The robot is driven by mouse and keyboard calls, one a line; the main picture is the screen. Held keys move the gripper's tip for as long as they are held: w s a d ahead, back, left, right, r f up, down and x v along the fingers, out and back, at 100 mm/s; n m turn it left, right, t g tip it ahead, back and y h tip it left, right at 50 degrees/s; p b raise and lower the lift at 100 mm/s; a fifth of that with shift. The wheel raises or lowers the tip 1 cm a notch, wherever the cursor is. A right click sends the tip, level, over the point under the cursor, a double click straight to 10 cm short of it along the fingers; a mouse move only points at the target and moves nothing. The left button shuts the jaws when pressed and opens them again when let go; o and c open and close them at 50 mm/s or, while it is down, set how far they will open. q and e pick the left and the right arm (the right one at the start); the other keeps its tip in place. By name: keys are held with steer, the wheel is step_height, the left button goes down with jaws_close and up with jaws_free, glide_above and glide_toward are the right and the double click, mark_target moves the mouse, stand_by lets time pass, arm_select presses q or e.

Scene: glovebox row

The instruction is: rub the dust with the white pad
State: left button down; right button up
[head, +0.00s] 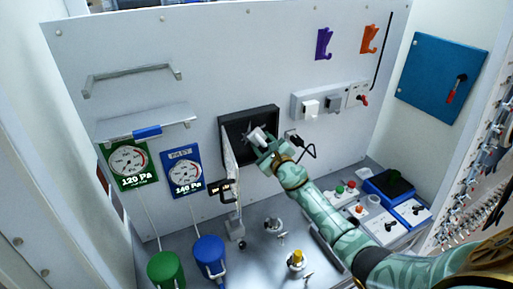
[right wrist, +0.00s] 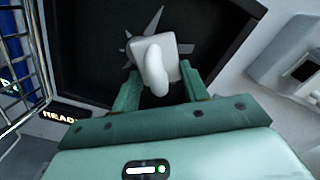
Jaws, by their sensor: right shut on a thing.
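The white pad (right wrist: 155,60) has a rounded white handle and is held between the green fingers of my right gripper (right wrist: 158,92). It also shows in the head view (head: 258,136), in front of the dark square recess (head: 235,121) in the back wall. Behind the pad is a grey, spiky, star-like patch (right wrist: 188,47) on the dark surface, partly hidden by the pad; I cannot tell for certain that it is the dust. I cannot tell whether the pad touches it. In the head view my right gripper (head: 268,146) reaches the recess from the lower right. My left gripper is not in view.
An open wire door (right wrist: 22,65) stands left of the recess, close to my right gripper. A switch box (head: 330,104) is on the wall to the right. Green (head: 166,270) and blue (head: 209,258) canisters stand lower left. Small parts lie on the bench below.

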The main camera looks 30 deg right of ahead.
mark_target(240, 142)
steer(key=shift+d, duration=0.95)
steer(key=shift+a, duration=0.15)
steer(key=shift+a+p, duration=0.55)
steer(key=shift+a, duration=1)
steer(key=shift+w+a+p, duration=0.2)
steer(key=shift+a+p, duration=0.35)
steer(key=shift+a, duration=1.95)
steer(key=shift+s, duration=0.1)
